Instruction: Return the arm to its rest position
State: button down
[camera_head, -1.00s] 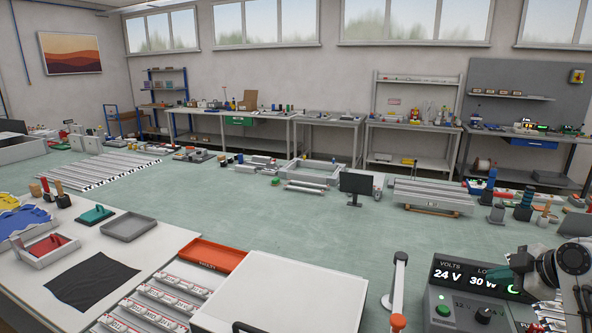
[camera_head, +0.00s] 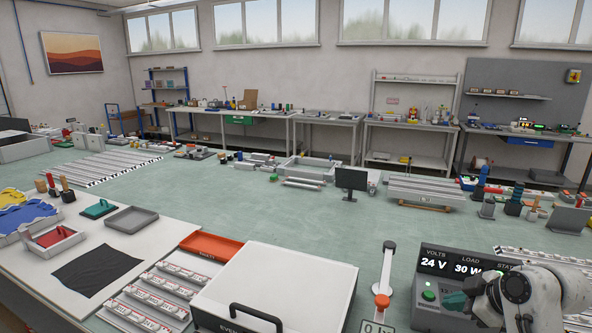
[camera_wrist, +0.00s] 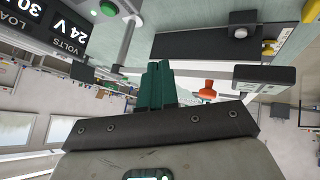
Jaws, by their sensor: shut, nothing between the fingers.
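My gripper (camera_head: 455,301) has teal fingers and shows at the lower right of the head view, in front of the power supply box (camera_head: 440,262). In the wrist view my gripper (camera_wrist: 156,85) has its fingers together with nothing between them. My white and grey arm bends beside it and hides part of the power supply's front. In the wrist view the power supply display (camera_wrist: 60,28) appears inverted at the upper left. Whether the fingers touch the box cannot be told.
A post with an orange collar (camera_head: 382,301) stands left of the power supply. A white case (camera_head: 292,272) with a black handle, an orange tray (camera_head: 211,246) and several labelled rails lie further left. A small monitor (camera_head: 351,180) stands behind. The green bench middle is largely clear.

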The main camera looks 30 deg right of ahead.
jog(key=s+a+f+m+g+y, duration=0.1)
jog(key=s+a+f+m+g, duration=0.1)
jog(key=a+f, duration=0.65)
jog(key=s+a+f+m+g+y, duration=0.1)
jog(key=s+a+f+m, duration=0.3)
jog(key=a, duration=0.8)
jog(key=s+a+f+g+h, duration=0.1)
jog(key=s+a+f+g, duration=0.2)
jog(key=s, duration=0.4)
jog(key=s+a+f+g+h, duration=0.1)
jog(key=s+a+f+g, duration=0.2)
jog(key=s, duration=0.5)
notch_tip(320, 180, down, 11)
jog(key=t+b, duration=0.1)
jog(key=b, duration=0.9)
jog(key=shift+w+r, duration=0.15)
jog(key=shift+w, duration=0.3)
jog(key=shift+s, duration=0.1)
